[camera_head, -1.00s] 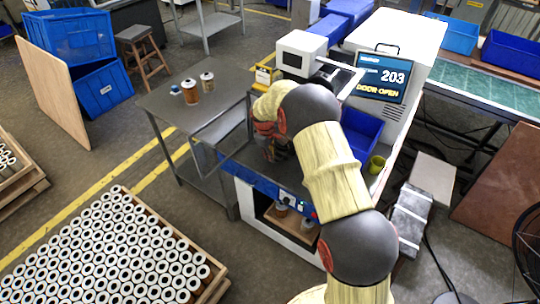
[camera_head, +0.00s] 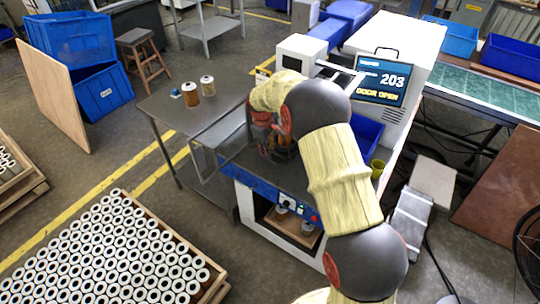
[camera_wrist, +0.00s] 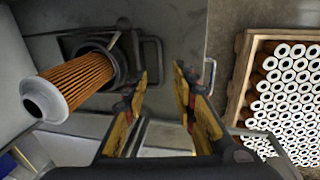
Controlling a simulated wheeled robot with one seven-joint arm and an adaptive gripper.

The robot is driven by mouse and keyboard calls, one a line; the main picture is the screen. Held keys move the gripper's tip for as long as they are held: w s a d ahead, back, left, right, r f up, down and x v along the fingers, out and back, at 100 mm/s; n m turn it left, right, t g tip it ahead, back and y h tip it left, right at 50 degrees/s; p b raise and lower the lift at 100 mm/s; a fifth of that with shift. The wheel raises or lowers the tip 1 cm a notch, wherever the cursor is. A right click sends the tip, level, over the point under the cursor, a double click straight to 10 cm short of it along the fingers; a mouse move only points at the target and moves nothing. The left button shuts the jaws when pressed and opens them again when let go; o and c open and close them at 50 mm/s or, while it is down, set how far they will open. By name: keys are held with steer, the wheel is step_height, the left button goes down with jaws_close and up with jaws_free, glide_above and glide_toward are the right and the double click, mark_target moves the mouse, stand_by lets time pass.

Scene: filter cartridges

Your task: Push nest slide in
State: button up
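In the wrist view, an orange pleated filter cartridge (camera_wrist: 75,84) with a white end cap lies in the dark round nest (camera_wrist: 118,62). A metal loop handle (camera_wrist: 152,60) is beside the nest. My gripper (camera_wrist: 162,75) is open, its two yellow-padded fingers apart with nothing seen between them. The fingers are right of the cartridge, close below the loop handle; contact cannot be told. In the head view my arm covers most of the slide and my fingers are hard to make out. The station's screen (camera_head: 381,80) reads 203, DOOR OPEN.
A clear door panel (camera_head: 218,145) stands out at the station's left. A pallet of cartridges (camera_head: 215,285) is at lower left, also in the wrist view (camera_wrist: 240,75). A second handle (camera_wrist: 210,77) is right of my fingers.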

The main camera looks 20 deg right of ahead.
steer(key=r, duration=0.5)
steer(key=shift+s+a, duration=0.25)
steer(key=shift+a, duration=0.1)
